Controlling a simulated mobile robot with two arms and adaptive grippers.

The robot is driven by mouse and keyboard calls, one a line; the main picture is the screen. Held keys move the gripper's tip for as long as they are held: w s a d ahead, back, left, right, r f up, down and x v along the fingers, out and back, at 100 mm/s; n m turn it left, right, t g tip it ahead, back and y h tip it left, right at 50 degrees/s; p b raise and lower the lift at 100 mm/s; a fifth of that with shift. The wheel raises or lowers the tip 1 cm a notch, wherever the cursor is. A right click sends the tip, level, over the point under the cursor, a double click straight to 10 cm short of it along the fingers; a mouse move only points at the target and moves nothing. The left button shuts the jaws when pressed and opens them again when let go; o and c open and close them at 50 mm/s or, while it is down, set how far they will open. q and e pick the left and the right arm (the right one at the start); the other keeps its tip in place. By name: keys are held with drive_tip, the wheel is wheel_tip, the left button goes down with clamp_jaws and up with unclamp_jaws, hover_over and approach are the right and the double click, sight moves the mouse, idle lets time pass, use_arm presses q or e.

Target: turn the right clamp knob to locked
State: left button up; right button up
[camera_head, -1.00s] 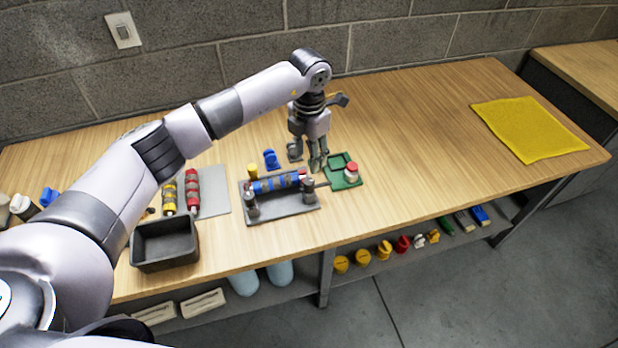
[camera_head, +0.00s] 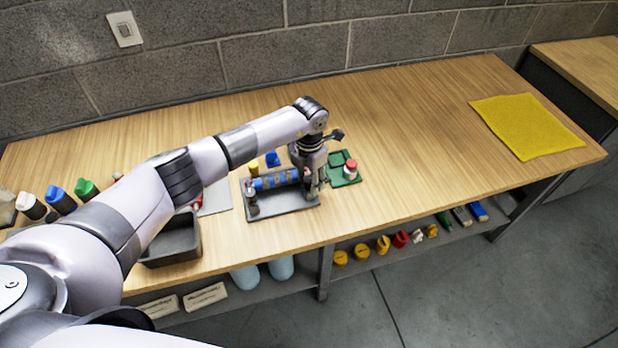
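The clamp fixture is a dark grey plate (camera_head: 283,207) on the workbench with a blue roller (camera_head: 272,181) lying across it. A grey clamp post (camera_head: 252,205) stands at its left end. My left gripper (camera_head: 314,190) points down at the right end of the fixture, and its fingers are around or beside the right clamp knob, which they mostly hide. I cannot tell whether the fingers touch the knob or how far they are apart. My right gripper is not in view.
A green tray (camera_head: 336,158) with a red-and-white knob (camera_head: 350,169) is just right of my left gripper. A black bin (camera_head: 172,244) stands at the front left, partly behind my arm. A yellow cloth (camera_head: 525,125) lies far right. The bench's middle right is clear.

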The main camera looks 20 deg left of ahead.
use_arm(q)
clamp_jaws()
idle(0.3)
drive_tip(key=shift+n, duration=0.3)
drive_tip(key=n, duration=0.3)
drive_tip(key=shift+n+b, duration=0.3)
drive_tip(key=shift+b, duration=0.1)
drive_tip(key=n, duration=0.4)
drive_tip(key=shift+n, duration=0.3)
drive_tip(key=n, duration=0.4)
drive_tip(key=shift+n, duration=0.3)
drive_tip(key=shift+n+p, duration=0.55)
drive_tip(key=shift+n, duration=1.75)
